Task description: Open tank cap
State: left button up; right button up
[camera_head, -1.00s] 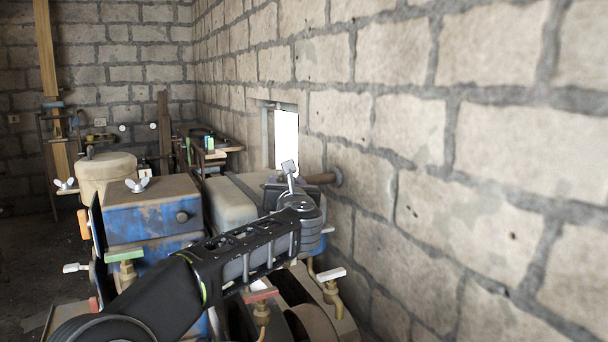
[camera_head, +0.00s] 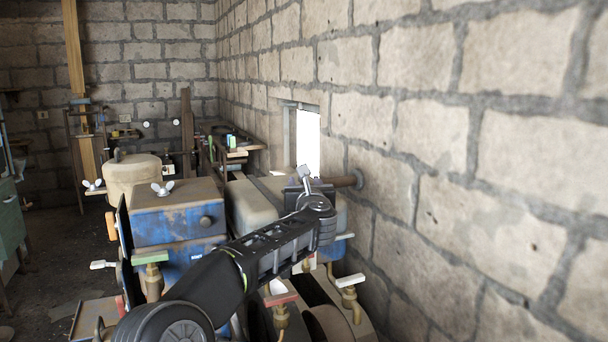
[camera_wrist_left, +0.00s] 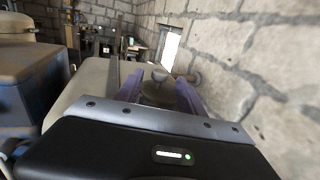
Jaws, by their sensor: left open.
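The pale grey tank (camera_head: 252,206) stands right of the blue engine block in the head view. It also shows in the left wrist view (camera_wrist_left: 88,88). My left gripper (camera_head: 309,187) is over the tank's right side, partly hidden by its own wrist. In the left wrist view my left gripper (camera_wrist_left: 159,82) has its two purple fingers spread. A small greyish-brown rounded piece, likely the tank cap (camera_wrist_left: 160,75), shows between the fingers. I cannot tell whether the fingers touch it. My right gripper is in neither view.
The blue engine block (camera_head: 180,218) with a wing nut (camera_head: 162,188) stands left of the tank. A round beige canister (camera_head: 133,173) is behind it. The stone wall (camera_head: 440,190) runs close along the right, with a pipe (camera_head: 345,181) near my gripper. Brass taps (camera_head: 348,290) stand below my arm.

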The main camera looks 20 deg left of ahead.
pick_arm(q)
jog(key=shift+p+x, duration=0.35)
jog(key=shift+x, duration=0.65)
jog(key=shift+c, duration=0.4)
grip_shut()
